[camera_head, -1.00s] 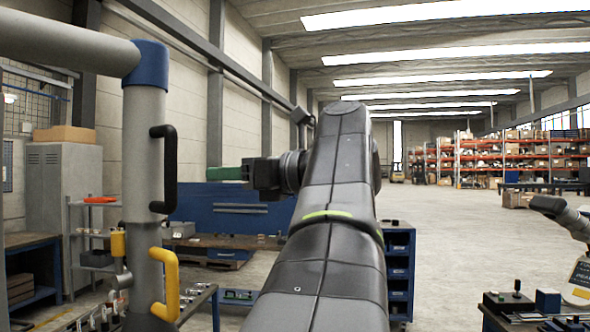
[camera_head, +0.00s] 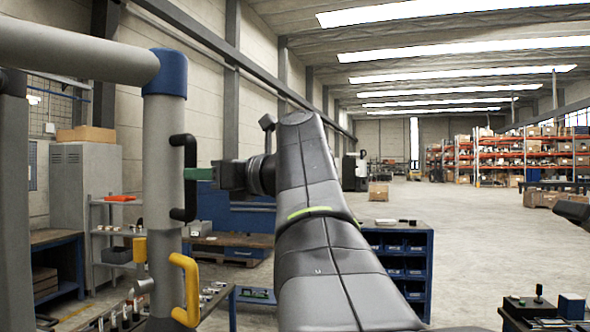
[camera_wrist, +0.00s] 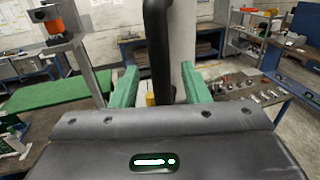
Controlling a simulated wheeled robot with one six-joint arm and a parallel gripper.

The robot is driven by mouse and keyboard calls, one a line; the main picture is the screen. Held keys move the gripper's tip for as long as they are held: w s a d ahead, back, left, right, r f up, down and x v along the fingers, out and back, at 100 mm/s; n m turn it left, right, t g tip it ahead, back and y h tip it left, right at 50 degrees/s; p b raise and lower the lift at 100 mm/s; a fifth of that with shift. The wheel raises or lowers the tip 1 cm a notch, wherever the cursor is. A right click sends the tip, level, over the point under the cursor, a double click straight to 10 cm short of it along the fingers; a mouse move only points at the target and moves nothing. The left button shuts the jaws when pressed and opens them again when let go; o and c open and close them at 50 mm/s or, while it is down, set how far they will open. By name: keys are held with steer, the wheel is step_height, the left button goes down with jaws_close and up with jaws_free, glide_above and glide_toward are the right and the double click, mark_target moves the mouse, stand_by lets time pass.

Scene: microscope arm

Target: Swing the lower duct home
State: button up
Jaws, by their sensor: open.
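A vertical grey duct (camera_head: 160,130) hangs at the left of the head view, under a blue elbow (camera_head: 165,72) that joins it to a horizontal grey pipe (camera_head: 80,48). A black handle (camera_head: 190,205) stands on the duct's right side, and a yellow handle (camera_head: 190,290) sits lower down. My gripper (camera_head: 198,174) is level with the upper part of the black handle. In the wrist view, my open green fingers (camera_wrist: 160,86) stand on either side of the black handle (camera_wrist: 158,45), with gaps showing. The duct (camera_wrist: 182,40) rises just behind it.
A workbench with small parts (camera_wrist: 240,88) lies below the duct. A blue drawer cabinet (camera_head: 400,262) stands right of my arm. A grey locker (camera_head: 85,200) and shelves are behind at left. The floor at right (camera_head: 470,230) is mostly clear.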

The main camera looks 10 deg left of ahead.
mark_target(191, 210)
steer(key=shift+p+x, duration=0.45)
steer(key=shift+x, duration=1.7)
